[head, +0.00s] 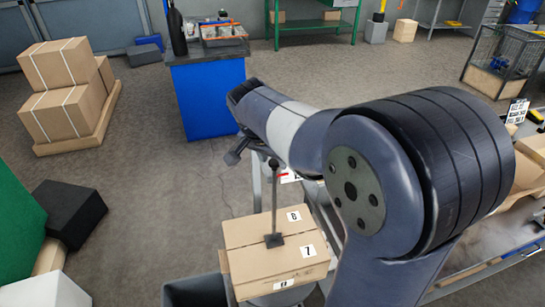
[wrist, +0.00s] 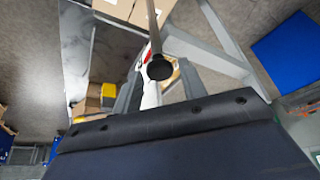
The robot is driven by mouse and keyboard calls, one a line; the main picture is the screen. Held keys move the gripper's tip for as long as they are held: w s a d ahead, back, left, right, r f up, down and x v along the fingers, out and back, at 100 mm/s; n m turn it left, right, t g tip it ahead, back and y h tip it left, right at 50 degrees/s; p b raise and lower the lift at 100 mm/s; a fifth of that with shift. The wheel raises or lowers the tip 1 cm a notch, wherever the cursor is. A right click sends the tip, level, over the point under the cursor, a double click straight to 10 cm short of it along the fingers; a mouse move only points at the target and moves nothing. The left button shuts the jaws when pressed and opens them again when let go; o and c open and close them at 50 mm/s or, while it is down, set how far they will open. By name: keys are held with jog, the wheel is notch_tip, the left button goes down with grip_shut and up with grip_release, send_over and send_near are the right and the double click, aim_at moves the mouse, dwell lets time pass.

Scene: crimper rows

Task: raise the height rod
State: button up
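The height rod (head: 269,200) is a thin grey upright rod with a dark knob on top and a dark square foot. Its foot rests on a brown carton (head: 240,262) with white number labels. In the wrist view the rod's dark knob (wrist: 160,68) shows close up, in the gap between the grey fingers as seen from there. My gripper (head: 240,151) is beside the rod's top in the head view, and its fingers (wrist: 160,90) look apart in the wrist view. I cannot tell whether the fingers touch the knob.
A metal-framed bench (head: 490,243) with cartons stands at the right. A blue cabinet (head: 211,103) with a dark top stands behind my gripper. Stacked cartons (head: 60,62) sit on a pallet at the left, and a black box (head: 69,213) is nearer. Floor between them is clear.

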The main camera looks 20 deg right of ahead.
grip_shut()
notch_tip(320, 180, up, 16)
jog(key=p, duration=0.7)
jog(key=shift+w, duration=0.1)
jog(key=shift+c, duration=0.8)
grip_release()
jog(key=o, duration=0.4)
jog(key=shift+f, duration=0.1)
jog(key=b+v, duration=0.1)
jog(key=v, duration=1)
jog(key=shift+f, duration=0.1)
